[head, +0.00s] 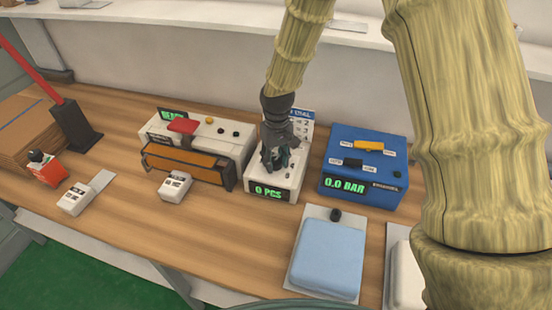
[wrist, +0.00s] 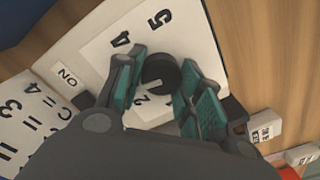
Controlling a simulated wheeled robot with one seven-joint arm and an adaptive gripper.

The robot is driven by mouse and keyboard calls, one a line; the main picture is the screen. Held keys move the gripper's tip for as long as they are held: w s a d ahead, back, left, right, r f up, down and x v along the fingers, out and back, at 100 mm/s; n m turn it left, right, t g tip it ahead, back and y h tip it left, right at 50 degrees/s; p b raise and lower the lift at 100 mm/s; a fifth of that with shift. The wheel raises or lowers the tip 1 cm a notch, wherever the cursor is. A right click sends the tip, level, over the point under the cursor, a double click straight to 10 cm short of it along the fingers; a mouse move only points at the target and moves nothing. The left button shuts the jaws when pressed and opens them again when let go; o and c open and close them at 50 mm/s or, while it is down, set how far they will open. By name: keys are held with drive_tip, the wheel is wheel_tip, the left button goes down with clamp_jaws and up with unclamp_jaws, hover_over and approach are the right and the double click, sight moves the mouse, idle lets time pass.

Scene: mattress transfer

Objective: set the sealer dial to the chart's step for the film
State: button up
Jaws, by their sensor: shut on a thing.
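My gripper (head: 274,158) reaches down over a white unit (head: 258,188) with a green "0 PCS" display. In the wrist view my gripper (wrist: 160,88) is shut on a round black dial (wrist: 161,70), with teal pads at its sides. The dial's pale mark points down-left, toward the printed 2. The numbers 4 and 5 show above the dial; other numbers are hidden by the fingers. A white chart (head: 304,122) stands behind the unit; part of it shows at left in the wrist view (wrist: 30,115), with lines ending in 4 and 3. The film named is not readable.
Small white label blocks (head: 174,187) lie on the wooden bench (head: 140,228).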

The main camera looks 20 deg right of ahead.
drive_tip(key=shift+s+r, duration=0.1)
drive_tip(key=shift+s, duration=0.15)
drive_tip(key=shift+c, duration=0.2)
drive_tip(key=shift+n, duration=0.3)
drive_tip(key=shift+w+r+n+p, duration=0.1)
drive_tip(key=shift+n+p, duration=0.55)
drive_tip(key=shift+n, duration=0.25)
drive_tip(key=n+p, duration=0.1)
drive_tip(key=n, duration=0.3)
drive_tip(key=shift+n+p, duration=0.7)
drive_tip(key=shift+n, duration=0.9)
drive_tip(key=shift+w, duration=0.1)
